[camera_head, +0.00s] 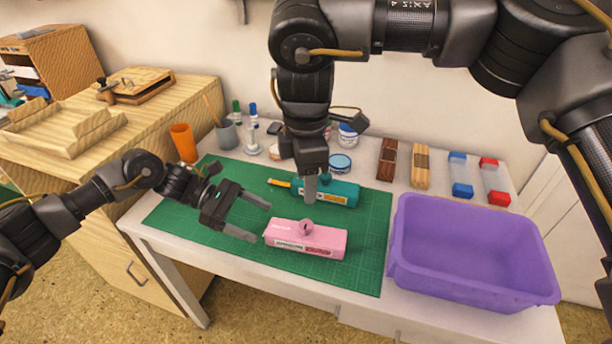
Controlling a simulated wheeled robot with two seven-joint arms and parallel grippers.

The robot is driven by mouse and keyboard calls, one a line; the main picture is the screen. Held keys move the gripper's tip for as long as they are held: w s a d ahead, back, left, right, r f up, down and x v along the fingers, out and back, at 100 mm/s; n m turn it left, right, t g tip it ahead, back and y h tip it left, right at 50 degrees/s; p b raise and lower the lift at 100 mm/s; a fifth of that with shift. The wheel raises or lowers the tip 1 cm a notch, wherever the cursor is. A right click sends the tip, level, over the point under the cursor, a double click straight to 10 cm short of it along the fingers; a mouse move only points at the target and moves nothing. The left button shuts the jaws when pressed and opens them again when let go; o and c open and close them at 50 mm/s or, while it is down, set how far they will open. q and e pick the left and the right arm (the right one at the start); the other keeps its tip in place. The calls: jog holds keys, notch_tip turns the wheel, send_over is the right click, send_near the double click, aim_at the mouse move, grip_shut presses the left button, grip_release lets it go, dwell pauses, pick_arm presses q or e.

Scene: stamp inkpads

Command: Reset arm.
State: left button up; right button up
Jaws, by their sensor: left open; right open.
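My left gripper (255,220) is open and empty above the green cutting mat (172,212), left of a pink box (322,241). The pink box lies on the mat with a small round pink knob on top. My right gripper (310,195) points down from above, between the pink box and a teal box (341,193) behind it. Its fingers are seen edge-on and partly cover the teal box. I see nothing between them. I cannot tell whether the fingers touch either box.
A purple bin (440,285) stands at the table's right, looking empty. Behind are an orange cup (184,143), a grey cup (226,135), bottles, jars, a brown block (387,160), a tan block (421,166), and blue (462,190) and red (498,198) items. The mat's left part is clear.

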pick_arm(q)
jog(key=shift+v, duration=1.85)
